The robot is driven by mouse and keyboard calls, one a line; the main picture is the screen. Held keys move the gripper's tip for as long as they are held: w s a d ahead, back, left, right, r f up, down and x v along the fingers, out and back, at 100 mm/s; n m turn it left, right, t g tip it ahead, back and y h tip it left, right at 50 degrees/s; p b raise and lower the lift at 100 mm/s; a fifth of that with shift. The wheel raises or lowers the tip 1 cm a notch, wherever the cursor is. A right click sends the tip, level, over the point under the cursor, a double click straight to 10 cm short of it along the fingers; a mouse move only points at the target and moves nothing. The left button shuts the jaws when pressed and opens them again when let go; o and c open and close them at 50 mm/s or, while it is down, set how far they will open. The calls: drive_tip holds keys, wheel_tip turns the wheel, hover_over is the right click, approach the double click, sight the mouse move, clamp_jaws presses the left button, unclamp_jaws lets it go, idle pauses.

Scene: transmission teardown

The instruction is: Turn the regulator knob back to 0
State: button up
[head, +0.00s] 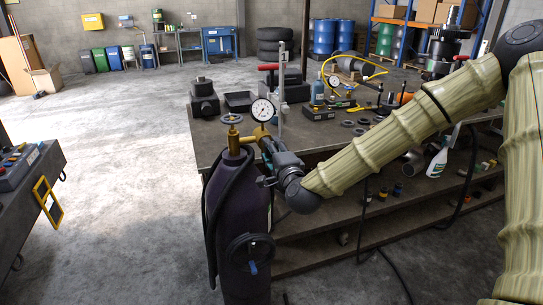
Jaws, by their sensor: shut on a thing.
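A dark purple gas cylinder (238,205) stands upright at the left front corner of the workbench. On its top is a brass valve with a handwheel (232,119). A brass regulator (246,138) with a round white-faced gauge (263,109) sits beside the valve. My gripper (265,148) reaches in from the right, just below the gauge, and is shut at the regulator's front. The regulator knob is hidden by the gripper, so its setting cannot be read. The gauge needle is too small to read.
The workbench (205,150) behind holds black housings, rings, a yellow hose and a press stand. A black hose (212,225) hangs along the cylinder, with a black wheel-shaped part (250,252) low on its front. A dark cart (40,185) stands at left; the floor between is clear.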

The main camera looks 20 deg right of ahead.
drive_tip(key=n+b, duration=0.2)
drive_tip(key=n, duration=0.4)
drive_tip(key=shift+f+n, duration=0.1)
drive_tip(key=shift+n, duration=0.2)
drive_tip(key=n+b, duration=0.2)
drive_tip(key=n, duration=0.3)
drive_tip(key=n+b, duration=0.2)
drive_tip(key=n, duration=0.4)
drive_tip(key=shift+a+n+b, duration=0.1)
drive_tip(key=shift+n+b, duration=0.2)
drive_tip(key=shift+n, duration=0.1)
drive_tip(key=n+b, duration=0.2)
drive_tip(key=n, duration=0.3)
drive_tip(key=shift+n, duration=0.4)
drive_tip(key=o, duration=1)
drive_tip(key=shift+o, duration=0.2)
